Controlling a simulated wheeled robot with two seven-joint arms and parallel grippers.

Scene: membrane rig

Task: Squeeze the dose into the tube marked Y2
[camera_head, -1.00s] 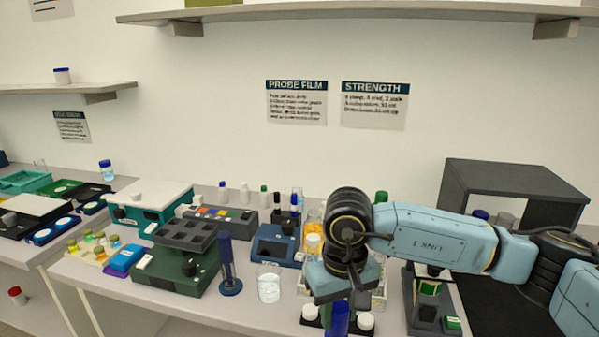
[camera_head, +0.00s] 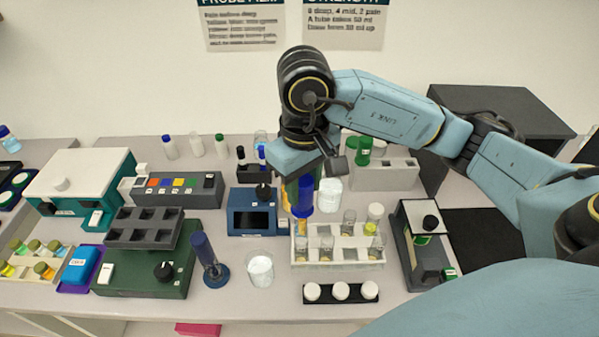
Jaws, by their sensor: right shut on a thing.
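My right gripper (camera_head: 303,180) points down over the left part of a white tube rack (camera_head: 338,262). It is shut on a blue upright piece (camera_head: 303,200), probably the dropper. Its lower end is above or in front of the rack's left side; I cannot tell if it touches a tube. Several clear tubes stand in the rack, among them a front-left tube (camera_head: 300,246), a tube beside it (camera_head: 326,248), a taller back tube (camera_head: 349,222) and one with yellow (camera_head: 371,236). No mark Y2 is readable. My left gripper is not in view.
A black strip with white caps (camera_head: 340,292) lies in front of the rack. A glass beaker (camera_head: 260,268) and a dark blue stand (camera_head: 209,262) are at left. A blue device (camera_head: 252,219) stands behind them, and a dark grey unit (camera_head: 424,242) at right.

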